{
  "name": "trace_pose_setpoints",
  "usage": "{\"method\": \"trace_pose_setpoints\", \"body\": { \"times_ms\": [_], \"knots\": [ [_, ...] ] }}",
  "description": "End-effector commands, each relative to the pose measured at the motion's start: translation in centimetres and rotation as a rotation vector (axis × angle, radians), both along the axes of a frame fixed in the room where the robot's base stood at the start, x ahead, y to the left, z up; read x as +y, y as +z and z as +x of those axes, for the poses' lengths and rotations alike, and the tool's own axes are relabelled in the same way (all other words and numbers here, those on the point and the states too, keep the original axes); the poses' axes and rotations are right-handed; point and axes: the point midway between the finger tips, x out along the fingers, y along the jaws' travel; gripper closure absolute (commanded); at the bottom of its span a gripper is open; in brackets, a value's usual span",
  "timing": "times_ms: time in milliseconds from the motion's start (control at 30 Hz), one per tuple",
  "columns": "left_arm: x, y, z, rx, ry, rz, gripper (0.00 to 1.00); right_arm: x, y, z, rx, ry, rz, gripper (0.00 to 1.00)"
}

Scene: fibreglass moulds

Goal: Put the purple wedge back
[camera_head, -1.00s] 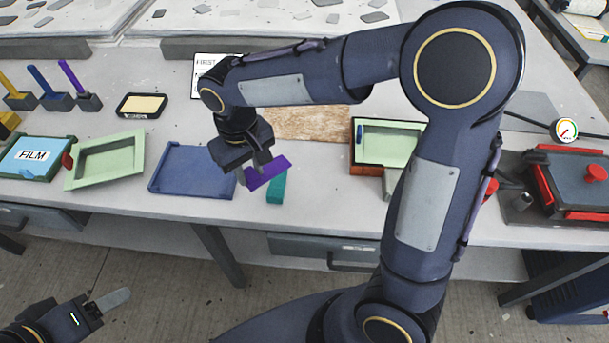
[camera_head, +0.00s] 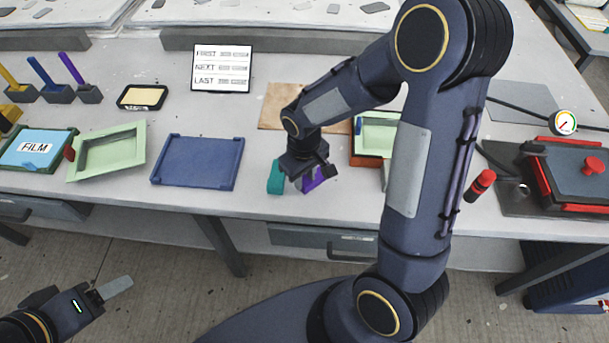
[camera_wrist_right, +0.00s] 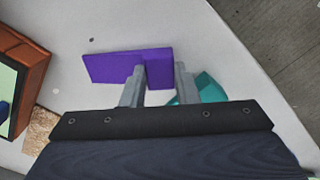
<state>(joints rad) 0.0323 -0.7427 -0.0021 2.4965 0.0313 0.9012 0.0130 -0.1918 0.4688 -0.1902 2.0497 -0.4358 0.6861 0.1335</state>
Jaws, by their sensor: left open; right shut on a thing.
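The purple wedge (camera_head: 313,181) is in my right gripper (camera_head: 306,178), just above or on the front of the table; I cannot tell whether it touches the top. In the right wrist view the purple wedge (camera_wrist_right: 112,67) sits between the two grey fingers (camera_wrist_right: 160,82), its longer part reaching left. A teal wedge (camera_head: 275,178) lies close to the left of it; in the wrist view the teal wedge (camera_wrist_right: 208,90) is partly hidden behind a finger. My left gripper (camera_head: 118,286) is low at the left, away from the table, open and empty.
A blue tray (camera_head: 197,162) lies left of the teal wedge, with a pale green mould (camera_head: 106,152) beyond. A brown board (camera_head: 274,105) lies behind my right gripper. An orange-sided box with a green mould (camera_head: 374,136) stands just right. A sign (camera_head: 221,68) stands behind.

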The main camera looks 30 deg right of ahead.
Motion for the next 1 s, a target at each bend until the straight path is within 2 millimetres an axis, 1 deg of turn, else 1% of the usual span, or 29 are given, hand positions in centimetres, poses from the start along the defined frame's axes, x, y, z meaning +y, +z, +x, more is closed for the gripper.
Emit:
{"method": "trace_pose_setpoints", "body": {
  "times_ms": [267,367,400,533,833,933,1000],
  "knots": [
    [0.0,0.0,0.0,0.000,0.000,0.000,0.39,0.0,-0.2,0.0,-0.001,0.000,0.000,1.00],
    [0.0,-0.4,0.0,0.000,0.000,0.000,0.39,0.0,-0.6,0.0,-0.001,0.000,0.000,1.00],
    [0.0,-0.3,0.0,0.000,0.000,0.000,0.39,0.0,-0.4,0.0,-0.001,-0.001,0.000,0.69],
    [0.0,-0.2,0.0,0.000,0.000,0.000,0.39,0.0,-0.4,0.0,0.000,-0.001,0.000,0.52],
    [0.0,-0.1,0.0,0.000,0.000,0.000,0.39,0.0,-0.2,0.0,0.000,-0.001,0.000,0.51],
    [0.0,0.1,0.0,0.000,0.000,0.000,0.39,0.0,0.4,0.1,-0.003,-0.001,0.001,0.51],
    [0.0,0.1,0.0,0.000,0.000,0.000,0.39,0.0,1.4,0.1,-0.006,-0.002,0.001,0.51]
  ]
}}
